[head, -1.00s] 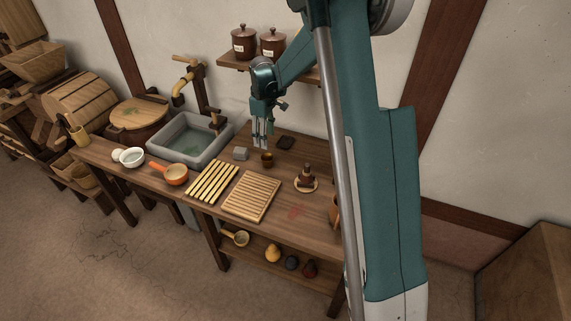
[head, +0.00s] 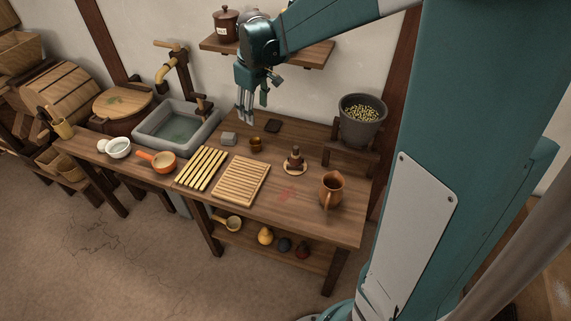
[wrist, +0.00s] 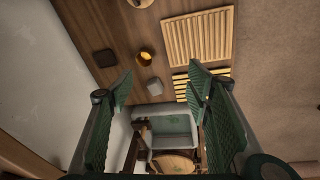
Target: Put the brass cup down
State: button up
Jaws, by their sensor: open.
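The small brass cup (head: 256,144) stands upright on the wooden table (head: 325,232), behind the slatted wooden board. In the wrist view the cup (wrist: 145,58) shows its yellowish inside, beyond the fingertips. My gripper (head: 246,120) is open and empty, above the table's back edge and a little left of the cup, apart from it. Its spread fingers also show in the wrist view (wrist: 165,85), with nothing between them but the view down to the sink and table.
A grey block (head: 229,139) and a dark square (head: 273,126) flank the cup. The slatted board (head: 240,181), yellow slatted rack (head: 202,168), stacked dark stand (head: 295,160) and brown jug (head: 332,190) stand nearby. The sink (head: 178,130) is left; a shelf (head: 268,52) hangs above.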

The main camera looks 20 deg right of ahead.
jog(key=s+a+r+m+t, duration=0.1)
jog(key=s+r, duration=0.3)
jog(key=s, duration=0.4)
jog(key=s+a+r+m+t, duration=0.1)
jog(key=s+r+m, duration=0.15)
jog(key=s, duration=0.45)
jog(key=s+a+f+m+t, duration=0.1)
jog(key=s+m+t, duration=0.1)
jog(key=s, duration=1.5)
jog(key=shift+a+m+t, duration=0.3)
jog(key=shift+m+t, duration=0.05)
jog(key=shift+t, duration=0.15)
